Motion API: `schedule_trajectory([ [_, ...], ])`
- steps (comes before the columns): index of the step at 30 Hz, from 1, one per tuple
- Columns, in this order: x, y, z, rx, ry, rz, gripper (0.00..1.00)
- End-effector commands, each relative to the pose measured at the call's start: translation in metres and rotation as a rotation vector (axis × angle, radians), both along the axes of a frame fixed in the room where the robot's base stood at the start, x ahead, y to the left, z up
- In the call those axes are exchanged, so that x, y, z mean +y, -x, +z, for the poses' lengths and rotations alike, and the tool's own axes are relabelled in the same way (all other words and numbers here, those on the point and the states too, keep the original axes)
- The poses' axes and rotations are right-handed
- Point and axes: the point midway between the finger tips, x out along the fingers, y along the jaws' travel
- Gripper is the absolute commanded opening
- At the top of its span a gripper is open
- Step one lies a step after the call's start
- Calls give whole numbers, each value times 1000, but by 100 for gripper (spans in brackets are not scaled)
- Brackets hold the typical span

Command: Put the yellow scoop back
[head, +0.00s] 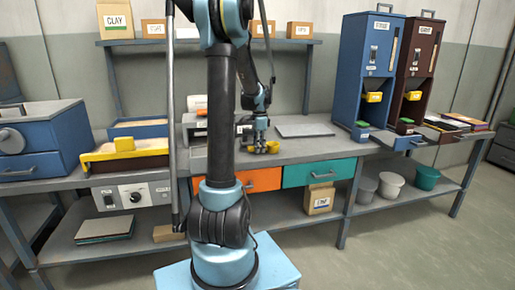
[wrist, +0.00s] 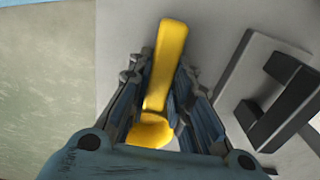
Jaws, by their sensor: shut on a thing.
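My gripper (head: 261,146) is at the middle of the workbench, low over its top, with the yellow scoop (head: 272,147) at its fingers. In the wrist view the scoop (wrist: 168,45) lies between the two fingers, and my gripper (wrist: 160,82) is shut on it. Its long flat part points up in the picture and its rounded end sits near the palm. I cannot tell whether the scoop touches the bench.
A grey flat plate (head: 304,130) lies right of my gripper. A blue dispenser (head: 365,75) and a brown dispenser (head: 416,75) stand further right. A yellow-fronted tray (head: 125,155) is at left. A dark bracket (wrist: 285,105) is close by in the wrist view.

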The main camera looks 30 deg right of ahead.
Motion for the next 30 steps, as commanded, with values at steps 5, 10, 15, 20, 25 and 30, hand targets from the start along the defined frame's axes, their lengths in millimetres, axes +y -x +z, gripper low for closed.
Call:
schedule_trajectory([
  [5, 0, 0, -1, 0, 0, 0, 39],
  [10, 1, 0, -1, 0, 0, 1, 39],
  [15, 1, -1, 2, 0, 0, 1, 39],
  [20, 1, -1, 16, 0, 0, 2, 39],
  [25, 2, -1, 45, 0, 0, 2, 39],
  [30, 2, -1, 76, 0, 0, 3, 39],
])
